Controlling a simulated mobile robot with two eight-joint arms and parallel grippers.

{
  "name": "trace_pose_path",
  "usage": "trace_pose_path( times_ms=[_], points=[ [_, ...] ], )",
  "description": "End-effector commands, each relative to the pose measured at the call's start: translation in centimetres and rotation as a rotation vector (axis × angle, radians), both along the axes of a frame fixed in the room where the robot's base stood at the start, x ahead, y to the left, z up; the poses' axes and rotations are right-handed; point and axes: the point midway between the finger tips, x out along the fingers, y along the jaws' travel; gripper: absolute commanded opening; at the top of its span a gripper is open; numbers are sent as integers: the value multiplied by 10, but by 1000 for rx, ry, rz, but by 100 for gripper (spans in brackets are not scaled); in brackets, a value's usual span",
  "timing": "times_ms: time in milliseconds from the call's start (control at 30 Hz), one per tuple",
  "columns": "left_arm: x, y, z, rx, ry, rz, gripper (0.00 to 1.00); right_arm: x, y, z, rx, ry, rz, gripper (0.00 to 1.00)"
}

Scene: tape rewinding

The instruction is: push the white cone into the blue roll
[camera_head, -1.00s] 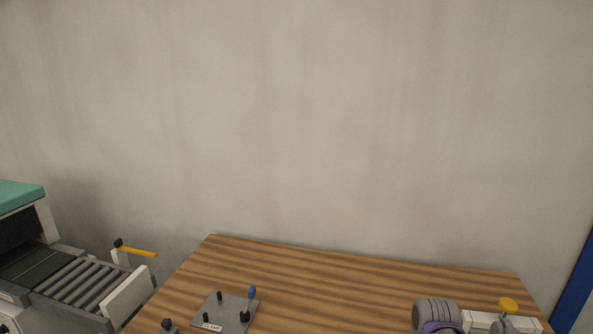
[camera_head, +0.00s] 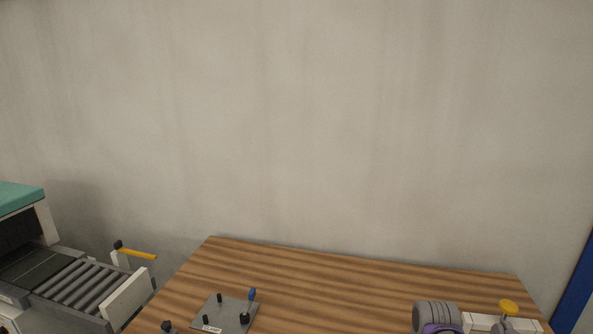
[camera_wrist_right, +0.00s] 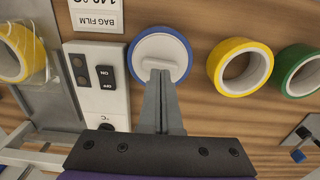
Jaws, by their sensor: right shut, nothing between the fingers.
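The blue roll (camera_wrist_right: 187,48) lies on the wooden table in the right wrist view, seen as a blue ring. The white cone (camera_wrist_right: 147,48) fills the middle of the ring, with its round white face and raised bar showing towards the camera. How deep the cone sits in the roll cannot be told. My right gripper (camera_wrist_right: 159,76) is shut and empty, its fingertips over the lower part of the cone's face at the bar. Whether they touch it is unclear. My left gripper is not in view. The head view shows neither roll nor cone.
A yellow roll (camera_wrist_right: 216,62) and a green roll (camera_wrist_right: 285,72) lie to the right. A switch panel (camera_wrist_right: 107,78) stands close on the left, with another yellow roll (camera_wrist_right: 36,50) beyond it. In the head view, a clamp plate (camera_head: 223,313) sits on the table (camera_head: 350,280).

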Motion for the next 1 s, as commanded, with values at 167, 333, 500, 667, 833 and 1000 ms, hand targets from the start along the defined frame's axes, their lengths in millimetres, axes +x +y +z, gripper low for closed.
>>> trace_pose_path(
  times_ms=[167,333,500,667,833,1000],
  points=[
    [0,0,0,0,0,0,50,0,0,0,0,0,0,0],
    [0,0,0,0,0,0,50,0,0,0,0,0,0,0],
    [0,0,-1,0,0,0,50,0,0,-2,0,0,0,0],
    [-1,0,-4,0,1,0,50,0,0,-6,0,0,0,0],
    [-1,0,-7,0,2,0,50,0,0,-10,0,0,0,0],
    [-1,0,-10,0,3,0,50,0,0,-15,0,0,0,0]
  ],
)
